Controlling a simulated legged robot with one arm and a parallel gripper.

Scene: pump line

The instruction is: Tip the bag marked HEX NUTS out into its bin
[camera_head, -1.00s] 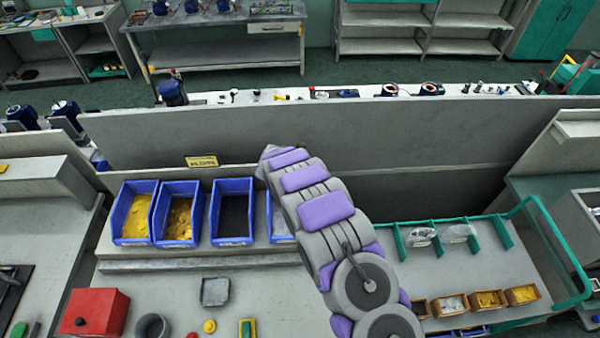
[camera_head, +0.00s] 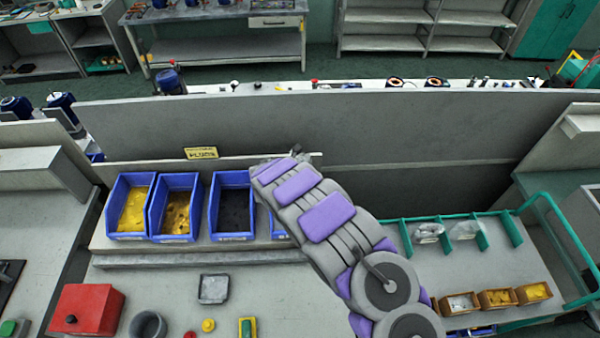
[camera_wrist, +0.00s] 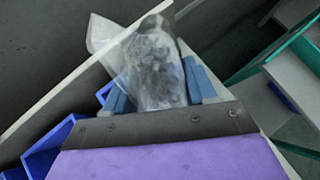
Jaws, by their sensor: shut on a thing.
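My gripper (camera_wrist: 158,88) shows in the wrist view with its two blue fingers shut on a clear plastic bag (camera_wrist: 155,65) of small dark pieces. I cannot read any marking on the bag. Blue bins stand in a row on a raised shelf: one with yellow contents (camera_head: 131,212), one with duller yellow contents (camera_head: 175,212), one dark inside (camera_head: 231,212), and a fourth (camera_head: 279,231) mostly behind my arm. Their labels are too small to read. Blue bin edges (camera_wrist: 50,145) show at the lower left in the wrist view.
A red box (camera_head: 87,310) and grey tray (camera_head: 214,289) are on the front bench.

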